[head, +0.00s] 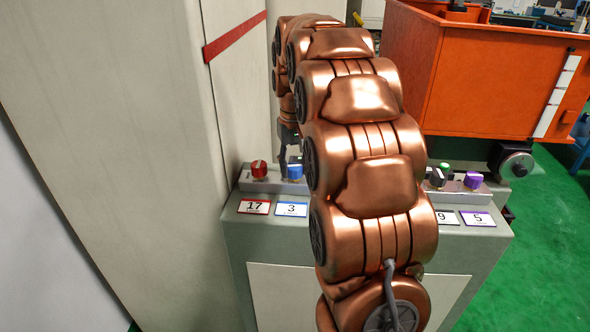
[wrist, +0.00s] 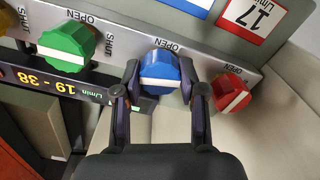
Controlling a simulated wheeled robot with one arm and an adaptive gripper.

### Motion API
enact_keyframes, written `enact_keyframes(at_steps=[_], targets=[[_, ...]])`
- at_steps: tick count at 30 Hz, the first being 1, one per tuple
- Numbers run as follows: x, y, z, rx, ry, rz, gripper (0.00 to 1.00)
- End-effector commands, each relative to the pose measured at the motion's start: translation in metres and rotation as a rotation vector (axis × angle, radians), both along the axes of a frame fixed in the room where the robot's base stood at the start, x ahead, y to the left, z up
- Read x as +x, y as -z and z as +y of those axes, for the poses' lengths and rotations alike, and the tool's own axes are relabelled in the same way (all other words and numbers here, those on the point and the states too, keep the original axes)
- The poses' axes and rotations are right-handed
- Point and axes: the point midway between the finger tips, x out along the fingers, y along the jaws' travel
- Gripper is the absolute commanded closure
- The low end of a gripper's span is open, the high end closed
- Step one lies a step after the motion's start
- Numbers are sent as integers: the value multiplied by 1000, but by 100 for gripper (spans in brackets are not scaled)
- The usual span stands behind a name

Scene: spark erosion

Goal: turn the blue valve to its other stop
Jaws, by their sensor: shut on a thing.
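The blue valve (wrist: 160,72) is a round knob with a white bar across its face, in the middle of the wrist view. The bar lies roughly level in that view. My gripper (wrist: 160,78) has one finger on each side of the blue knob and is shut on it. In the head view the blue valve (head: 295,168) shows at the left of the panel, with my gripper (head: 287,150) at it. My copper-coloured arm hides the middle of the panel there.
A red knob (wrist: 230,92) stands close beside my gripper's right finger, and a green knob (wrist: 68,45) is to the left. A lit display (wrist: 45,82) lies below the green knob. A pale cabinet (head: 120,150) rises left of the panel; an orange tank (head: 490,80) stands behind right.

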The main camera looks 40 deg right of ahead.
Motion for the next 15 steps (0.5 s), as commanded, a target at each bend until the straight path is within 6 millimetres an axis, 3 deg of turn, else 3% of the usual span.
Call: enact_keyframes(at_steps=[15], targets=[[-1, 1, 0, 1, 265, 5, 94]])
